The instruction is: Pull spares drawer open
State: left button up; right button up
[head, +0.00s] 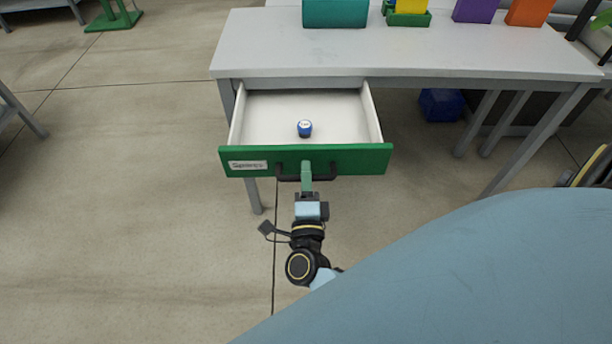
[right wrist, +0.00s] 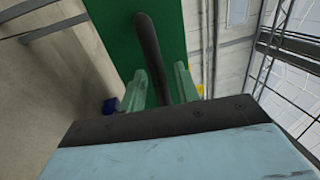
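The spares drawer (head: 355,161) has a green front with a white label at its left and stands well open under the table. Its dark bar handle (head: 290,178) runs across the middle of the front. My right gripper (head: 306,172) is at the handle's middle. The green drawer front (right wrist: 105,30) is just beyond. My left gripper is not in view.
A small blue and white container (head: 305,128) stands in the drawer. The grey table (head: 400,55) above holds teal, green, purple and orange bins along its back. A blue crate (head: 440,104) is on the floor beneath. The floor left of the drawer is clear.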

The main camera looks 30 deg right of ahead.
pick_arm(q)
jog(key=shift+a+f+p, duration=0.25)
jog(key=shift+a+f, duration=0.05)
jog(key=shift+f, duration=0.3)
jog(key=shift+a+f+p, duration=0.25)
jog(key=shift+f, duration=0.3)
pick_arm(e)
jog(key=v, duration=1.3)
jog(key=shift+a, duration=0.2)
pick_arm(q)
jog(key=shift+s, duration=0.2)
pick_arm(e)
jog(key=shift+s, duration=0.15)
